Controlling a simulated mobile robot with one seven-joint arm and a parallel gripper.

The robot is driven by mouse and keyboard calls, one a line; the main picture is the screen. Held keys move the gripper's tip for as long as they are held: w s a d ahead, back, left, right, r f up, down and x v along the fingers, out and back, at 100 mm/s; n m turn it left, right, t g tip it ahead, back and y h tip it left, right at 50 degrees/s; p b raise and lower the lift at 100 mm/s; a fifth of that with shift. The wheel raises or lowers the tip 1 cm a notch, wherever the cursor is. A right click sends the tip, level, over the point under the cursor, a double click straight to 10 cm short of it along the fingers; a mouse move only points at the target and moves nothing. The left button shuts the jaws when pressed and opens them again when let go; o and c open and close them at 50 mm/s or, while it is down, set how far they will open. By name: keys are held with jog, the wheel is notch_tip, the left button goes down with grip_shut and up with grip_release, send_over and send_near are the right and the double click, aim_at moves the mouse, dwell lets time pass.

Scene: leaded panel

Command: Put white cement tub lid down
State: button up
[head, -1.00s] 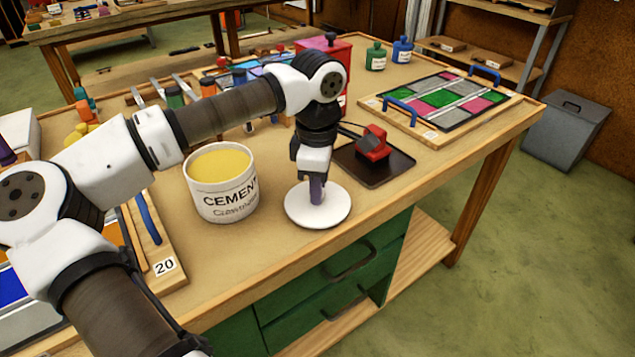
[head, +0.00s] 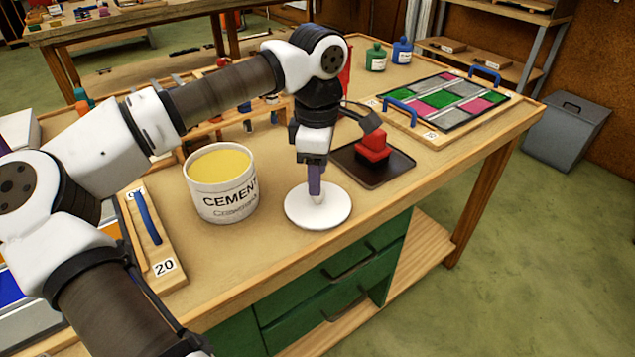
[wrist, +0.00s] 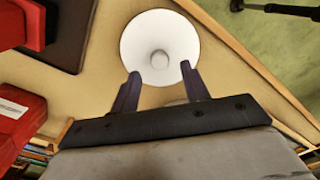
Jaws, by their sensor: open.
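The white cement tub lid (head: 331,214) lies flat on the workbench, right of the open cement tub (head: 222,203) full of yellow stuff. My gripper (head: 316,192) is just above the lid's middle, pointing down. In the wrist view the lid (wrist: 142,42) shows with its round knob (wrist: 160,59) in the middle. The two dark fingers of my gripper (wrist: 160,82) are spread apart on either side below the knob and hold nothing. In the head view the fingers partly hide the knob.
A dark tray (head: 385,176) with a red block (head: 373,148) stands right behind the lid. A leaded glass panel (head: 447,101) lies farther right. A wooden board marked 20 (head: 160,252) is at left. The bench's front edge (head: 345,243) is close to the lid.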

notch_tip(320, 180, up, 9)
jog(key=shift+f, duration=0.15)
dwell(0.4)
